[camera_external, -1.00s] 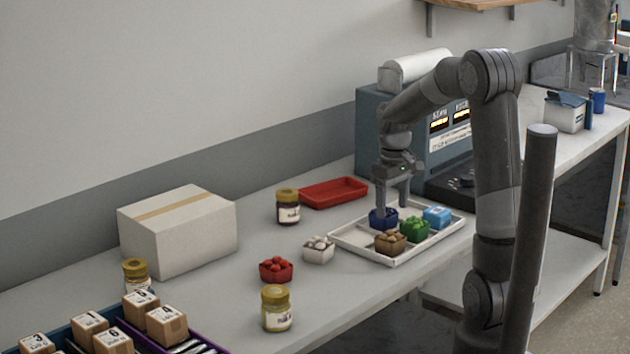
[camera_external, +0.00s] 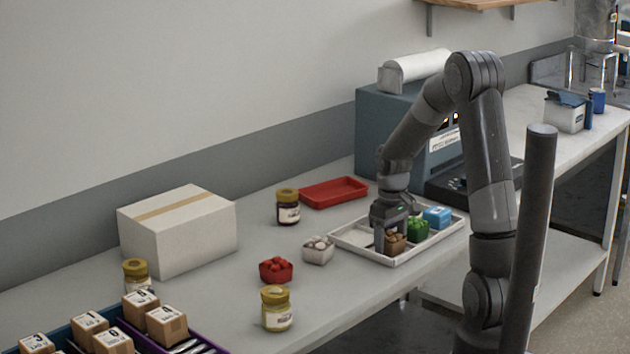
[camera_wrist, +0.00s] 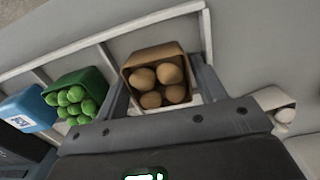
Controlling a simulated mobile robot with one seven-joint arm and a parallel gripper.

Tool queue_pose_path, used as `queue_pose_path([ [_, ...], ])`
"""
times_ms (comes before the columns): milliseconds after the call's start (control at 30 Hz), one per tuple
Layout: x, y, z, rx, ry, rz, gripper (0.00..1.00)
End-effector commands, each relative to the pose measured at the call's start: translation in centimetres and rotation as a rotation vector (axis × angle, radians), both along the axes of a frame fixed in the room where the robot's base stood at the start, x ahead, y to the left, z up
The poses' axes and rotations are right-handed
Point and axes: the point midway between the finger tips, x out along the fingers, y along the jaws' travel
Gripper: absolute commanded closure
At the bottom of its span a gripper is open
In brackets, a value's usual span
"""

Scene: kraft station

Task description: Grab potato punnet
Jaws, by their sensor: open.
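The potato punnet (camera_external: 396,244) is a small brown tub of several round tan potatoes, near the front edge of the white divided tray (camera_external: 345,240). In the wrist view the potato punnet (camera_wrist: 157,78) lies between the finger ends of my gripper (camera_wrist: 160,92). My gripper (camera_external: 392,236) is low over the tray, with its fingers on either side of the punnet. It is open; I cannot tell whether either finger touches the punnet.
Beside it in the tray are a green punnet (camera_external: 417,229) and a light blue box (camera_external: 437,217). A white punnet (camera_external: 318,250), a red punnet (camera_external: 276,270) and jars (camera_external: 277,308) stand left of the tray. A red tray (camera_external: 333,192) lies behind.

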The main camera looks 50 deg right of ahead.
Motion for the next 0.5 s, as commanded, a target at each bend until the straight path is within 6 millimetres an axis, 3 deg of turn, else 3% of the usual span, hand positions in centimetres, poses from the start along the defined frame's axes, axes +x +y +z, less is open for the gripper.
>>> queue_pose_path([
  [67,0.01,0.0,0.02,0.0,0.0,0.0,0.37],
  [500,0.01,0.0,0.05,0.0,0.0,0.0,0.73],
])
